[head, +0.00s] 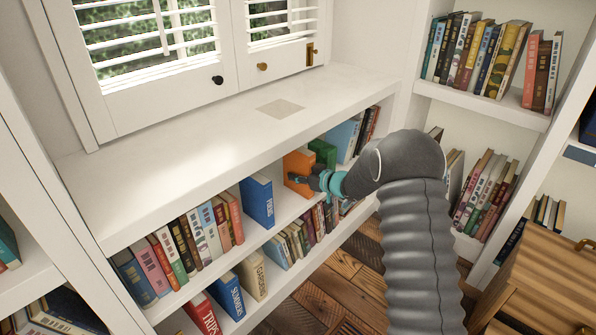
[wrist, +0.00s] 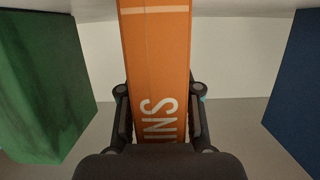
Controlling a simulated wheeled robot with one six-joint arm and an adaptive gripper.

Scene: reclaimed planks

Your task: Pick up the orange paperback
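The orange paperback (head: 298,170) stands upright on the upper shelf under the white ledge, between a green book and a blue book. In the wrist view its orange spine (wrist: 156,60) faces me, with part of a white title showing; its top end is out of frame. My gripper (head: 308,181) is at the paperback in the head view, one dark finger across its orange side. In the wrist view my gripper's fingers (wrist: 160,112) lie along both sides of the spine, and look closed against it. The paperback seems to stand on the shelf still.
The green book (head: 323,153) stands close on the right, and the blue book (head: 258,201) to the left across a gap. They flank the paperback in the wrist view too, with clear space between. The white ledge (head: 215,135) overhangs the shelf. A wooden cabinet (head: 545,285) stands lower right.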

